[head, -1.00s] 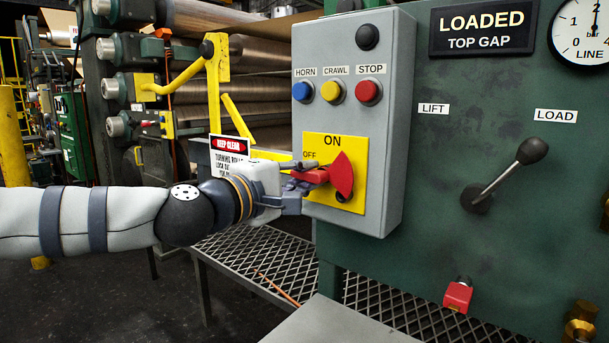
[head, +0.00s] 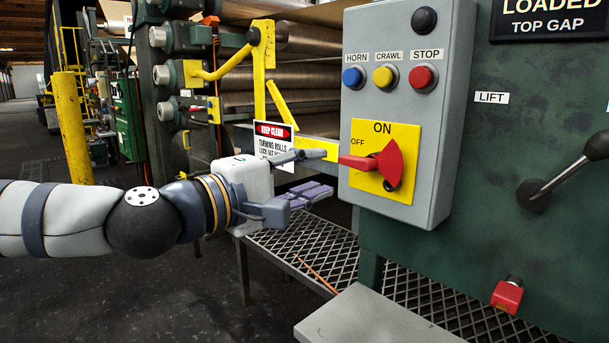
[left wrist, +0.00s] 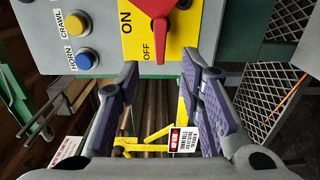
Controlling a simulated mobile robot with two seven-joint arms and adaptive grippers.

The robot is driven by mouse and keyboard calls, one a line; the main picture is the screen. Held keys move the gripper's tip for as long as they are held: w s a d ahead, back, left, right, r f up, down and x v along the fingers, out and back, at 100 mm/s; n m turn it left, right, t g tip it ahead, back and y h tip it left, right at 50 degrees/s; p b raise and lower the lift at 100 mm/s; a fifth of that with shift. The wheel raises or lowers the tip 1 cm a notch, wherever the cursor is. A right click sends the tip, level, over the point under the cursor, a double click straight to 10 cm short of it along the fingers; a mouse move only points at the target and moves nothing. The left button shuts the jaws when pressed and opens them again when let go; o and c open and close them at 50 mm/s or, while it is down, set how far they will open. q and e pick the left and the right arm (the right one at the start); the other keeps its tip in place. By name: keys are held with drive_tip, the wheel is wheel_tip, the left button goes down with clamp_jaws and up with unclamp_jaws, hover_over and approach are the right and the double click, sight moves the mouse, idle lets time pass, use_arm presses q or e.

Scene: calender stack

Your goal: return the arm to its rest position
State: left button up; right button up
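My left gripper (head: 325,174) is open and empty in the head view, just left of the grey control box (head: 440,150). In the left wrist view its two fingers (left wrist: 158,95) stand apart with nothing between them. The red rotary switch (head: 388,165) sits on the yellow ON/OFF plate (head: 402,135), its handle pointing left toward OFF. A small gap separates the fingertips from the handle. The switch (left wrist: 160,20) also shows at the top of the left wrist view. My left arm comes in from the left edge. My right gripper is not in view.
Blue, yellow and red buttons (head: 421,77) sit above the switch. A lever (head: 560,180) and a red knob (head: 507,295) are on the green panel at right. Yellow bars (head: 225,65) and a keep-clear sign (head: 273,143) stand behind the gripper. A mesh platform (head: 310,240) lies below.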

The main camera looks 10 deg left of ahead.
use_arm(q)
drive_tip(key=shift+v, duration=0.9)
drive_tip(key=s+d+f+m+g+y+p, duration=0.1)
drive_tip(key=s+d+f+g, duration=0.25)
drive_tip(key=f, duration=0.65)
drive_tip(key=s+d+f+m+g+y+p, duration=0.15)
drive_tip(key=s+f, duration=0.25)
drive_tip(key=f, duration=0.6)
drive_tip(key=s+f+m+g, duration=0.2)
drive_tip(key=s+f+g, duration=0.3)
drive_tip(key=s+f, duration=0.6)
drive_tip(key=s+a+f+m+g+y+p, duration=0.1)
drive_tip(key=s+a+f+m+g+y, duration=0.25)
drive_tip(key=s+f, duration=0.75)
drive_tip(key=s+a+f+m+g+y+p, duration=0.1)
drive_tip(key=s+a+m+g+y, duration=0.1)
drive_tip(key=s+a, duration=1.2)
drive_tip(key=s+g+y, duration=0.1)
drive_tip(key=s+y, duration=0.1)
drive_tip(key=s, duration=0.1)
drive_tip(key=shift+a+f+m+y, duration=0.3)
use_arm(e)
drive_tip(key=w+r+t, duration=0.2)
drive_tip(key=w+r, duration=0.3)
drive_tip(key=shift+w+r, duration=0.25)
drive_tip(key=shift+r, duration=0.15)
